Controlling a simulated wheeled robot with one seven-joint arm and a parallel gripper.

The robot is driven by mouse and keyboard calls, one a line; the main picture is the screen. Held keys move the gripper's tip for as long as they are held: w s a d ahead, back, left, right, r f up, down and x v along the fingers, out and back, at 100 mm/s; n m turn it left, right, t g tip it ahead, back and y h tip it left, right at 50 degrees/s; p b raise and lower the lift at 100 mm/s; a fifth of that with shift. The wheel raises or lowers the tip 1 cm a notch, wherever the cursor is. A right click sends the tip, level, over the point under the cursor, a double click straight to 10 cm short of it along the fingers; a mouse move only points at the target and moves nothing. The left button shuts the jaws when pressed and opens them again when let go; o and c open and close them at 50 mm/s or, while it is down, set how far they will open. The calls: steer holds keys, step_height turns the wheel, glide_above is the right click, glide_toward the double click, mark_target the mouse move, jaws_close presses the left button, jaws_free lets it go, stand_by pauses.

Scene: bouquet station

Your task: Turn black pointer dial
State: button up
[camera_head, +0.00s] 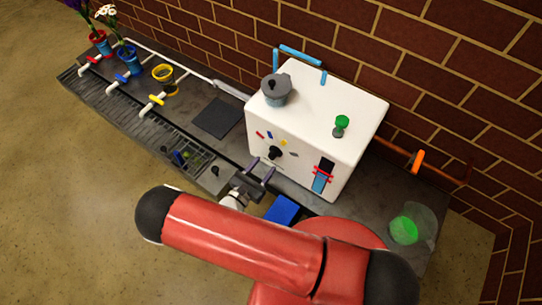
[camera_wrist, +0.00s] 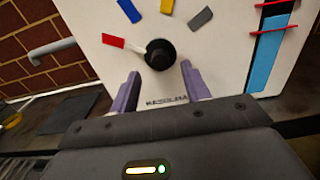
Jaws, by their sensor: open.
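The black pointer dial (camera_head: 275,153) sits on the front face of the white box (camera_head: 318,110). In the wrist view the dial (camera_wrist: 160,54) is round and black, with a pale pointer reaching left toward a red mark (camera_wrist: 113,41). Blue, yellow and grey marks fan out above and to the right of it. My gripper (camera_head: 260,168) is open in front of the box. In the wrist view its two purple fingers (camera_wrist: 160,75) stand apart, just below the dial, with nothing between them. Whether the fingertips reach either side of the dial cannot be told.
A grey pot (camera_head: 276,90) and a green knob (camera_head: 341,124) are on top of the box. A blue gauge with red markers (camera_head: 322,177) is on its front right. Flower cups, taps and a grate line the left of the counter. A green object in a clear bowl (camera_head: 404,230) stands right.

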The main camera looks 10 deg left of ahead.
mark_target(270, 158)
steer(key=shift+x, duration=2.1)
steer(key=c, duration=1)
